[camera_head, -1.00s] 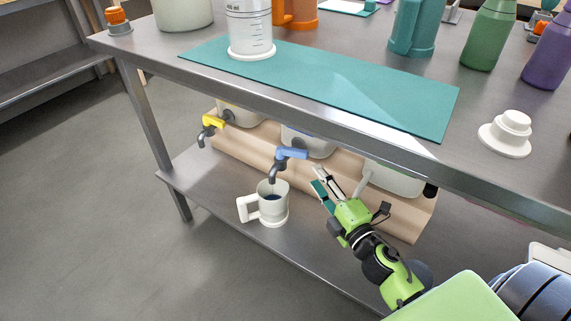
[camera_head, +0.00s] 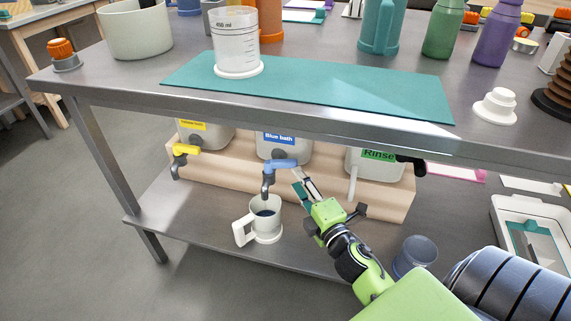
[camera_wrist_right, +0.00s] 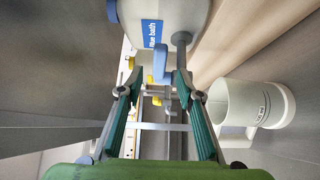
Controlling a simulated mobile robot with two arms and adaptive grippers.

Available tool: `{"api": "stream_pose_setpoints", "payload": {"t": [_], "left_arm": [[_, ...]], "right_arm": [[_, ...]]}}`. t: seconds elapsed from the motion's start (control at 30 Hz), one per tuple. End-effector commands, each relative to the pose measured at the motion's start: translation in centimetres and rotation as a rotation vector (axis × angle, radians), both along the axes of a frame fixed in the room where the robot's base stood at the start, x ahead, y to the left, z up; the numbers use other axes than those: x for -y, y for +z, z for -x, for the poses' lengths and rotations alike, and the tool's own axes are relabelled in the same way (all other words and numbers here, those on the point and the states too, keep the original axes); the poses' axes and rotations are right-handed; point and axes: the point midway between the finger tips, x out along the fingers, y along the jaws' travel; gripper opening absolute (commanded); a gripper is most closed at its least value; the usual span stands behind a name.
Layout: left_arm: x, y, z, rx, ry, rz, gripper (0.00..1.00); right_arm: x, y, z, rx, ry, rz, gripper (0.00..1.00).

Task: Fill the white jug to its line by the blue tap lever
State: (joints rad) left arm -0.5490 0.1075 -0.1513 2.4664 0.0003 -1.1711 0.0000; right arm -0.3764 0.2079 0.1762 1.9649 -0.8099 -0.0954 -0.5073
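The white jug (camera_head: 267,232) stands upright on the lower shelf under the spout of the blue bath tap, its handle to the left. Dark liquid shows inside; its line cannot be made out in the head view. The jug (camera_wrist_right: 268,103) also shows in the right wrist view. The blue tap lever (camera_head: 282,163) points right from the tap. My right gripper (camera_head: 298,182) is just right of and below the lever's end. In the right wrist view its fingers (camera_wrist_right: 158,82) are apart, with the blue lever (camera_wrist_right: 161,64) ahead between the tips; contact cannot be told. My left gripper is out of view.
The blue bath container (camera_head: 285,150) sits on a wooden step between a yellow-tapped container (camera_head: 206,136) and the rinse container (camera_head: 374,165). The tabletop edge (camera_head: 250,118) overhangs the taps. A graduated beaker (camera_head: 236,42) stands on the teal mat (camera_head: 350,91) above.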

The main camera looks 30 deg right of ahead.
Motion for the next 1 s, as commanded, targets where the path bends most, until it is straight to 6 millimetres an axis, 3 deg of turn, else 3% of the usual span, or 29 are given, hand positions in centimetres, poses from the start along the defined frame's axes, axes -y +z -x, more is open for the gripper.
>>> {"api": "stream_pose_setpoints", "payload": {"t": [0.2, 0.4, 0.83, 0.97, 1.0], "left_arm": [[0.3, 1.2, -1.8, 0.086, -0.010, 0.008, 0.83], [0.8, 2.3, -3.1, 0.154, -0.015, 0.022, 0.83], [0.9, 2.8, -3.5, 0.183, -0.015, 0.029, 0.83], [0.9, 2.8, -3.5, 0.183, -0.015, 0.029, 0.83], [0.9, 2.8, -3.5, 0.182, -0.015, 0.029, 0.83]], "right_arm": [[0.8, 0.1, -4.8, 0.003, 0.001, 0.001, 0.33], [1.2, 0.0, -7.5, 0.001, 0.001, 0.000, 0.33], [1.4, 0.0, -8.4, -0.001, 0.000, -0.001, 0.33], [1.4, 0.0, -8.4, -0.001, 0.000, -0.001, 0.02], [1.4, 0.0, -8.4, -0.001, 0.000, -0.001, 0.00]]}}
